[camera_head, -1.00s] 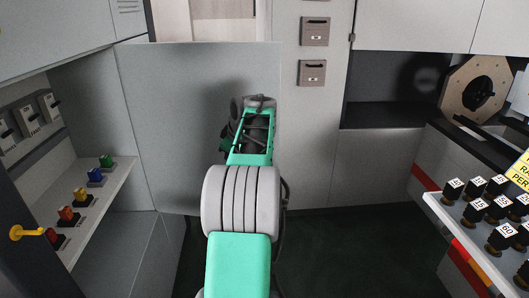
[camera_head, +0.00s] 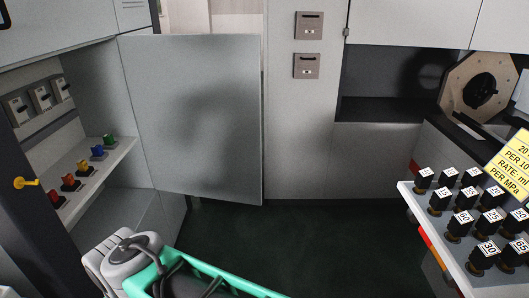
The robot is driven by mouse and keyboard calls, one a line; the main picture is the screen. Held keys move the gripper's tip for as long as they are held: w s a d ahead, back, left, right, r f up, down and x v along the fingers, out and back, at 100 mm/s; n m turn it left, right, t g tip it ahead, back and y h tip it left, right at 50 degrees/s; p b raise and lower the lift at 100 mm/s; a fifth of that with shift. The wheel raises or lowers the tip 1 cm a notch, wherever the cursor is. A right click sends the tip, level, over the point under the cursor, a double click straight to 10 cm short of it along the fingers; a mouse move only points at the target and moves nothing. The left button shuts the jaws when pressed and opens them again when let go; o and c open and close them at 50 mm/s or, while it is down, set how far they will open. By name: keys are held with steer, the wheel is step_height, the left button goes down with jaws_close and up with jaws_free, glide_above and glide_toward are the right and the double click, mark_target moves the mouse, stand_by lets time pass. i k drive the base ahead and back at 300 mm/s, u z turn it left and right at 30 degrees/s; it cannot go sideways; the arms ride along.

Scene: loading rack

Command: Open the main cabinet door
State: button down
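A plain grey door panel (camera_head: 195,110) stands left of centre in the head view. Its lower right corner hangs lower than its lower left corner, so its free right edge appears swung out towards me. A shadow falls across its middle. No label marks it as the main cabinet door, and no handle shows on its visible face. My arm crosses the bottom of the view, below and apart from the panel. My gripper is out of view, so its fingers and anything in them are hidden.
Coloured knobs line a shelf (camera_head: 110,165) on the left, with a yellow hook (camera_head: 26,183) nearer me. Black labelled knobs crowd a console (camera_head: 408,193) on the right. A wall (camera_head: 300,130) with two latches (camera_head: 306,66) stands behind. Dark floor (camera_head: 290,240) is clear in the middle.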

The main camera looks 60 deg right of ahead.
mark_target(196, 98)
steer(key=z, duration=0.5)
steer(key=i, duration=1.35)
steer(key=z, duration=0.45)
